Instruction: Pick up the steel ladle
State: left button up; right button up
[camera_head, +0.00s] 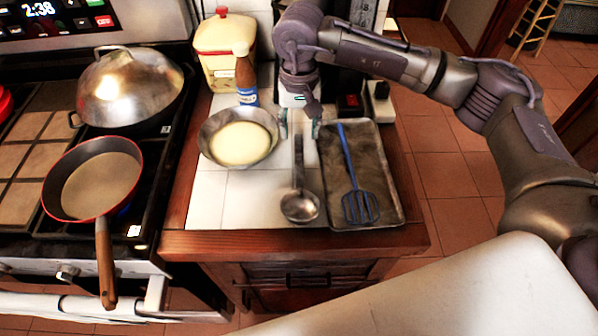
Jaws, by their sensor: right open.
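The steel ladle (300,206) lies on the white tiled counter, its bowl toward the front edge and its handle running back. My right gripper (299,127) is over the far end of the handle, pointing down. Its fingers are apart, one on each side of the handle end. I cannot tell whether they touch it or how high above the counter they are. My left gripper is not in view.
A metal tray (385,207) with a blue slotted spatula (359,203) lies just right of the ladle. A bowl of batter (238,142), a bottle (246,80) and a canister (222,50) stand left. A pan (95,180) and a lidded wok (128,90) sit on the stove.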

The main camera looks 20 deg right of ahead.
aim_at(299, 158)
notch_tip(299, 158, down, 3)
jog(key=shift+f, duration=0.2)
jog(key=shift+f+p, duration=0.55)
jog(key=shift+p, duration=0.1)
notch_tip(299, 158, down, 4)
jog(key=shift+a+r+p, duration=0.1)
jog(key=shift+r+p, duration=0.05)
jog(key=shift+p, duration=0.55)
jog(key=shift+f, duration=0.35)
grip_shut()
